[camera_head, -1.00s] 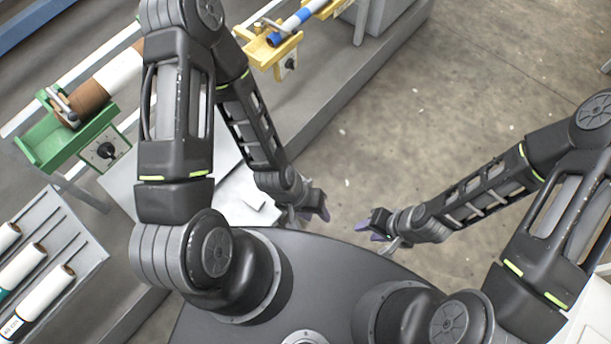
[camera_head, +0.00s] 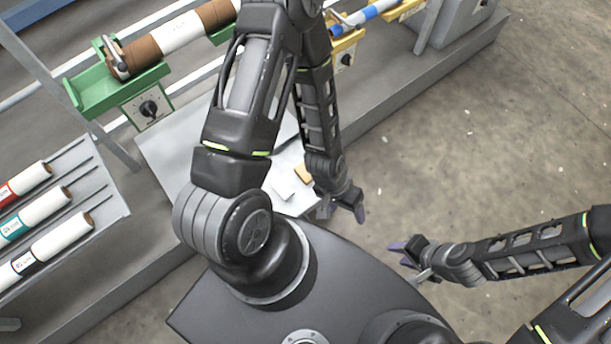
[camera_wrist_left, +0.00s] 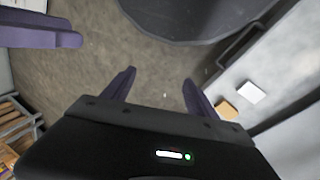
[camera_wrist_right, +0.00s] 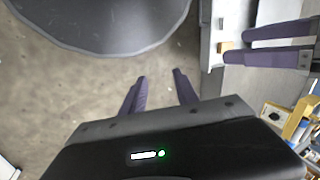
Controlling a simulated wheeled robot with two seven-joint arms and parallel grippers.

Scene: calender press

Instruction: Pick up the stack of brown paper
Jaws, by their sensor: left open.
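The small brown paper stack (camera_head: 303,173) lies on the grey table (camera_head: 165,160), beside a white stack (camera_head: 284,190). Part of it is hidden behind my left forearm. It also shows in the left wrist view (camera_wrist_left: 227,111), right of the fingers, and in the right wrist view (camera_wrist_right: 226,46). My left gripper (camera_head: 345,211) is open and empty, off the table's right edge, apart from the paper. My right gripper (camera_head: 402,254) is open and empty over the floor, farther right. Its fingers are apart in the right wrist view (camera_wrist_right: 160,75).
A green roller stand (camera_head: 105,95) and a yellow stand (camera_head: 345,45) carry rolls behind the table. A rack at left holds several white rolls (camera_head: 50,240). Open concrete floor (camera_head: 480,150) lies to the right. My dark round base is close to the table.

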